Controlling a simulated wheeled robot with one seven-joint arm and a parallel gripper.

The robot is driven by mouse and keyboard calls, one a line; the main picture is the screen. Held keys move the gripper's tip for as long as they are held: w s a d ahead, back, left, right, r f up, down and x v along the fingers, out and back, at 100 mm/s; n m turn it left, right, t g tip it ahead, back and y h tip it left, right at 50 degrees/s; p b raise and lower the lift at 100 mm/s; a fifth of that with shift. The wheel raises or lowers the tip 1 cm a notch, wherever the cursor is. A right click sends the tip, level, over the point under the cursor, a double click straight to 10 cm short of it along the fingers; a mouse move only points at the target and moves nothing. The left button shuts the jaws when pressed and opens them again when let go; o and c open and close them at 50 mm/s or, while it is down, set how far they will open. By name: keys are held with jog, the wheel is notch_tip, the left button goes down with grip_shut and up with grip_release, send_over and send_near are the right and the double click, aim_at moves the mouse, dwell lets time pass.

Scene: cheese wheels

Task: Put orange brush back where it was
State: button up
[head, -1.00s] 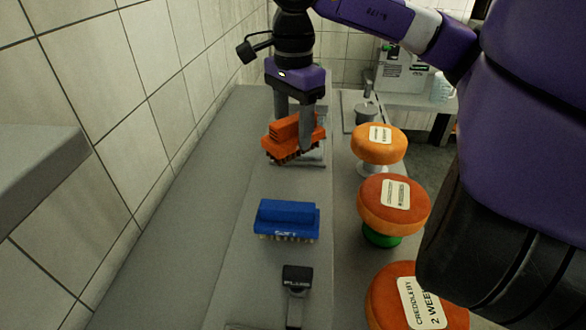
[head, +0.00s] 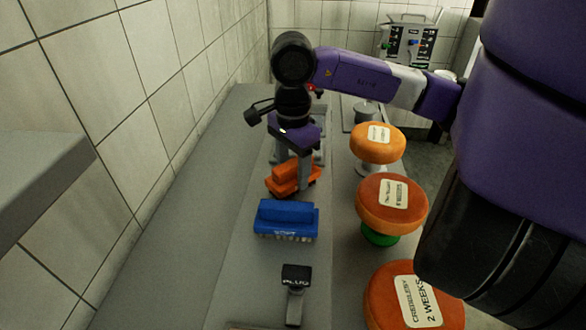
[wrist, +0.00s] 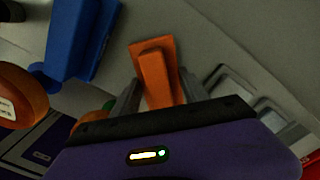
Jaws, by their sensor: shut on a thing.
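The orange brush (head: 283,182) is between the fingers of my gripper (head: 292,172), just behind the blue brush on the grey counter. In the head view it is low, at or close to the counter surface; I cannot tell whether it touches. In the wrist view the orange brush (wrist: 157,75) sits between the two fingers of my gripper (wrist: 160,95), its handle ridge towards the camera. My gripper is shut on it. Its bristles are mostly hidden.
The blue brush (head: 286,218) stands close in front of the orange one. A black-topped tool (head: 296,282) lies nearer. Several orange cheese wheels (head: 391,203) stand along the right. A grey tray (wrist: 235,82) is beside the gripper. A tiled wall borders the left.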

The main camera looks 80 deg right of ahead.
aim_at(293, 162)
jog(key=shift+f, duration=0.15)
jog(key=o, duration=1.4)
jog(key=shift+o, duration=0.2)
jog(key=shift+r, duration=0.2)
notch_tip(293, 162, up, 12)
jog(key=shift+b, duration=0.85)
